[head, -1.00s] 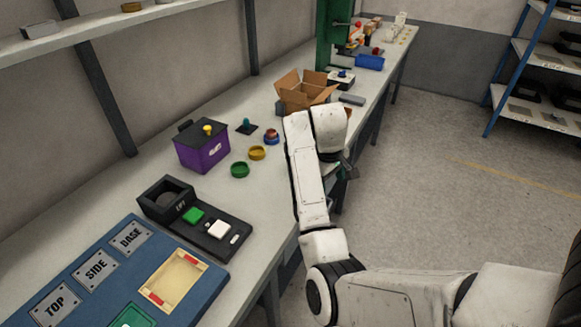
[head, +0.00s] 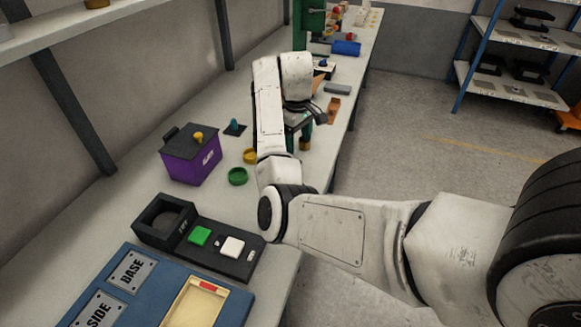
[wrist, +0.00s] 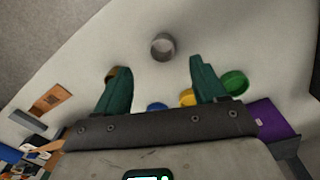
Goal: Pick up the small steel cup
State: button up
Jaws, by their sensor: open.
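The small steel cup (wrist: 163,47) stands on the pale bench in the wrist view, grey and round, seen from above with its dark opening showing. It lies just beyond and between the two green fingertips of my gripper (wrist: 160,66). The jaws are open and nothing is between them. In the head view my gripper (head: 300,133) hangs over the bench near its right edge. I cannot make out the steel cup in the head view.
A brown round piece (wrist: 112,73) sits close by the left finger. A purple box (head: 192,155) stands left of my arm. Bench around the cup is clear.

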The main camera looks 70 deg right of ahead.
jog(key=f, duration=0.6)
jog(key=f+p, duration=0.1)
jog(key=f, duration=0.1)
jog(key=shift+w+d+f, duration=0.15)
jog(key=shift+w+f, duration=0.1)
jog(key=shift+f, duration=0.15)
jog(key=c, duration=1.1)
jog(key=shift+r, duration=0.1)
jog(key=shift+c, duration=0.2)
